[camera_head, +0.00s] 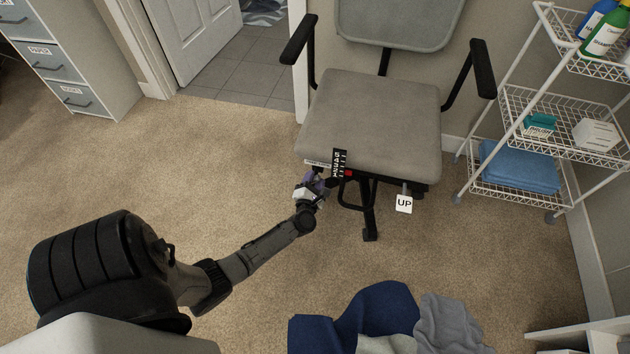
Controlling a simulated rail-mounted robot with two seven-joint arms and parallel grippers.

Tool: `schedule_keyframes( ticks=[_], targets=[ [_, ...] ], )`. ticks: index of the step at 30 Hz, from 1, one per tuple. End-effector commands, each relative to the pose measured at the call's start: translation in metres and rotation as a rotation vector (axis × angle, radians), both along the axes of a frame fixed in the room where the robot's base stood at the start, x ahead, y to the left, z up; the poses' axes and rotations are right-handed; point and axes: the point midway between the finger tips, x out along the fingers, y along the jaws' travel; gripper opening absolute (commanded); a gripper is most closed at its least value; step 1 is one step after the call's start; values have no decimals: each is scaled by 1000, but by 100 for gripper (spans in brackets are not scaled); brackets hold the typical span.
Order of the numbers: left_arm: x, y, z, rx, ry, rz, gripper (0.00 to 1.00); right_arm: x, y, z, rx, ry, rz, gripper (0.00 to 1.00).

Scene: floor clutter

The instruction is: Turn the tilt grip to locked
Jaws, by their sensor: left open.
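A grey office chair (370,115) stands in the middle, with black armrests and its seat facing me. A black label with white lettering (340,160) and a small white strip label hang on the seat edge just above, with a red mark at the label's foot. My left gripper (321,183) is open at the purple part, under the seat edge; I cannot tell whether they touch. My right gripper is out of view.
A lever tag reading UP (404,204) hangs under the seat's right side. A white wire cart (520,130) stands at the right with bottles, boxes and a blue towel. Blue and grey cloths (385,315) lie on the carpet in front. Carpet at the left is clear.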

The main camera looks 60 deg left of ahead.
Motion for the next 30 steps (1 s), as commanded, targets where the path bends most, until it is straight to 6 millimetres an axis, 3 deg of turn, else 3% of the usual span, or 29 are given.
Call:
schedule_keyframes(
  ticks=[13,26,30],
  targets=[
    [5,5,1,1,0,-1,43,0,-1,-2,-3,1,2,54],
    [5,5,1,1,0,-1,1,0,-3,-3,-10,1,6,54],
    [5,5,1,1,0,-1,0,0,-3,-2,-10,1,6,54]
  ],
)
